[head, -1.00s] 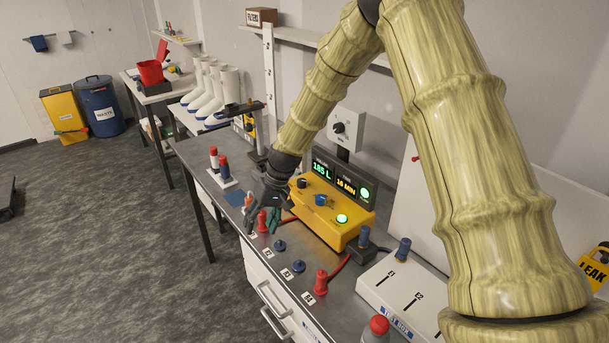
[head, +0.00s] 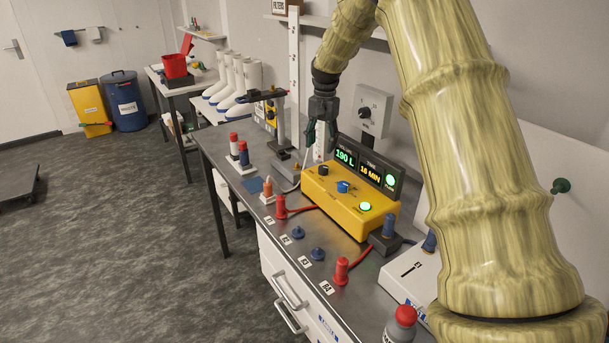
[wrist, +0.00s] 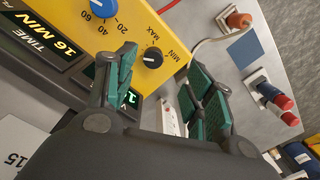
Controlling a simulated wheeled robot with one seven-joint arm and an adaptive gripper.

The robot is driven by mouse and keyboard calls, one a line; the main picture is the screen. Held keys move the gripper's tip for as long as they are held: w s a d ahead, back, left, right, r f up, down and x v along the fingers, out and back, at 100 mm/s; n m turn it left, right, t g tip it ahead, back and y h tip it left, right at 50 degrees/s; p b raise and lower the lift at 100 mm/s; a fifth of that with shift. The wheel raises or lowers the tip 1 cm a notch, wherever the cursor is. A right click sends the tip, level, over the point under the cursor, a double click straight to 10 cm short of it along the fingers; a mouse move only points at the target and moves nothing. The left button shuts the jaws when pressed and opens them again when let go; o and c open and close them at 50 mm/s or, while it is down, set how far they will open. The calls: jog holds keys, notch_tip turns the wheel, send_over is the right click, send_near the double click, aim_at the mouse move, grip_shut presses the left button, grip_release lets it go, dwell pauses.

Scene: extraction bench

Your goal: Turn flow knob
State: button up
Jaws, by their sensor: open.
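The yellow control box (head: 340,207) stands on the bench with a black display (head: 369,172) reading 190 L and 16 MIN. A black knob (head: 323,170) and a blue knob (head: 343,187) sit on its top. In the wrist view the black knob (wrist: 152,57) carries MIN and MAX marks, and the blue knob (wrist: 101,8) has numbers around it. I cannot read which one is labelled flow. My gripper (head: 321,143) is open and empty, above the box's back left end. In the wrist view its green-padded fingers (wrist: 160,72) frame the black knob, apart from it.
A wall dial (head: 367,112) hangs behind. The floor left of the bench is mostly clear.

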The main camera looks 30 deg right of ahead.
aim_at(324, 167)
jog(key=shift+m, duration=0.4)
jog(key=f+p, duration=0.1)
jog(key=f, duration=0.2)
jog(key=d+f, duration=0.1)
jog(key=f, duration=0.2)
jog(key=f+p, duration=0.1)
jog(key=f, duration=0.2)
jog(key=shift+w+d+f+p, duration=0.2)
jog(key=shift+d+f+p, duration=0.1)
jog(key=shift+p, duration=0.05)
jog(key=c, duration=1)
